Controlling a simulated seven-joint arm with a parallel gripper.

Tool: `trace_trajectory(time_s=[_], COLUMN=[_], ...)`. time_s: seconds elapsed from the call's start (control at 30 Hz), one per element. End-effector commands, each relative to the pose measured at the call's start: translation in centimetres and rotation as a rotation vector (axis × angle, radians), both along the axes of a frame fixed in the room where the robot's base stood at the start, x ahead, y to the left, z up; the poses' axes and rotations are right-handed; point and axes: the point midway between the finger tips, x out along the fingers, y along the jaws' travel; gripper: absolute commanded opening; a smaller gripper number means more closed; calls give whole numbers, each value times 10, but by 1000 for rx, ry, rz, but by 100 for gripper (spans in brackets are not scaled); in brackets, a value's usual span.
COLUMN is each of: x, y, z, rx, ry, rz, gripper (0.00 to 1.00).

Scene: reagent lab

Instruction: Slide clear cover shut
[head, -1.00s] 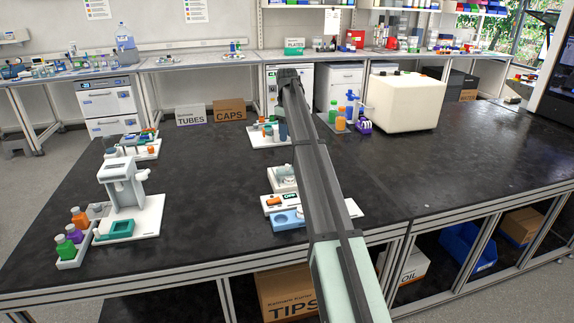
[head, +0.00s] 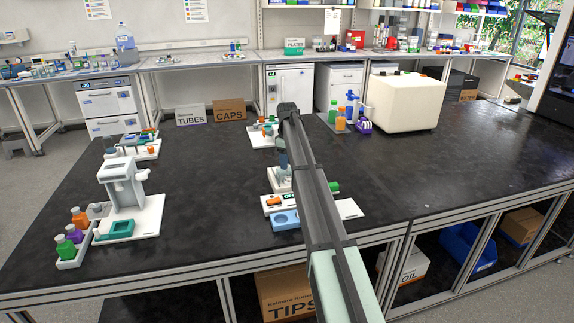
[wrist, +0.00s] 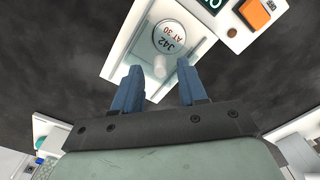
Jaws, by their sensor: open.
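The white device (head: 283,180) stands near the middle of the black bench, partly behind my arm in the head view. A pale, rounded knob (wrist: 160,66) shows beside the disc. The clear cover's edges are hard to make out against the body. My gripper (wrist: 160,80) is open, its two blue fingers pointing at the device with the knob showing between them. I cannot tell whether they touch it. In the head view, my gripper (head: 283,158) is just above the device.
An orange button (wrist: 256,13) and a dark display lie on a unit beside the device. A blue tray (head: 285,220) sits in front. A tray of bottles (head: 262,135) stands behind.

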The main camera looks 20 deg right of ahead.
Motion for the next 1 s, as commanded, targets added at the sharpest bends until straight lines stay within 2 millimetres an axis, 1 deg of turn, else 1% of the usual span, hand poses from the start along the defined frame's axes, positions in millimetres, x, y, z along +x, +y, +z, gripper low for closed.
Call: trace_trajectory(time_s=[0.1, 0.2, 0.53, 0.9, 0.97, 1.0], x=[0, 0, 0, 0, 0, 0], y=[0, 0, 0, 0, 0, 0], z=[-10, -15, -16, -16, -16, -16], rx=[0, 0, -1, 0, 0, 0], ry=[0, 0, -1, 0, 0, 0], rz=[0, 0, 0, 0, 0, 0], gripper=[42, 42, 42, 6, 1, 0])
